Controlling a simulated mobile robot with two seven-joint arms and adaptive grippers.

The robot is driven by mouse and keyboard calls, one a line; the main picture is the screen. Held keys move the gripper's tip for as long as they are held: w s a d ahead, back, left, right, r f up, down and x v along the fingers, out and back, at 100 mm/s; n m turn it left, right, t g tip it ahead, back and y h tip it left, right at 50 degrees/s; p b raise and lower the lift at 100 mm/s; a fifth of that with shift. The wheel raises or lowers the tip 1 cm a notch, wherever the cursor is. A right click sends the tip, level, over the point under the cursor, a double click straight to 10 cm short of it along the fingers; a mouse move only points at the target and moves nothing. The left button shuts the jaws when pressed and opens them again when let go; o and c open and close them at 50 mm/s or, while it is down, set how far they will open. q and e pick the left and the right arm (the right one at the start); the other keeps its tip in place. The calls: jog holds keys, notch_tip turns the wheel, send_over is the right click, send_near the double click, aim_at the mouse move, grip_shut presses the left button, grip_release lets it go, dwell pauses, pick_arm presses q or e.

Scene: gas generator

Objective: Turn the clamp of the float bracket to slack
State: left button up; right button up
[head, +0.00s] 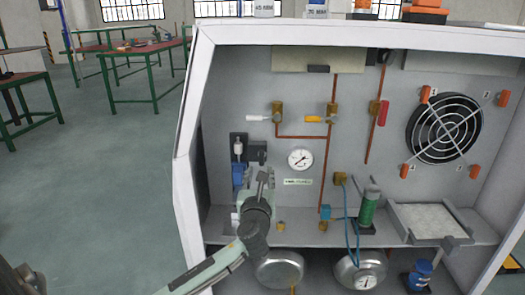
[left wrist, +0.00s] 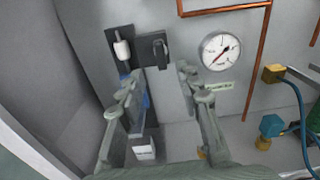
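The float bracket is a dark plate (head: 239,148) on the cabinet's back wall, left of the gauge; it also shows in the left wrist view (left wrist: 121,36). A white cylindrical piece hangs on it, with a blue part below. Beside it is a black hooked piece (head: 257,153), seemingly the clamp, which also shows in the left wrist view (left wrist: 153,50). My left gripper (head: 265,178) is in front of and below the clamp. In the left wrist view its fingers (left wrist: 158,88) are spread apart, with nothing between them touching. My right gripper is not in view.
A pressure gauge (head: 300,159) and copper pipes are right of the bracket. The cabinet's white left edge (head: 185,150) is close to my left arm. A shelf (head: 300,236) below carries a green cylinder (head: 369,207) and a grey tray (head: 430,238). A fan (head: 444,129) is at right.

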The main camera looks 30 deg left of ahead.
aim_at(261, 156)
pick_arm(q)
jog(key=shift+m, duration=0.3)
jog(key=x, duration=0.2)
jog(key=r+x, duration=0.1)
jog(key=x, duration=0.5)
jog(key=shift+w+r, duration=0.15)
jog(key=shift+c, duration=0.4)
grip_shut()
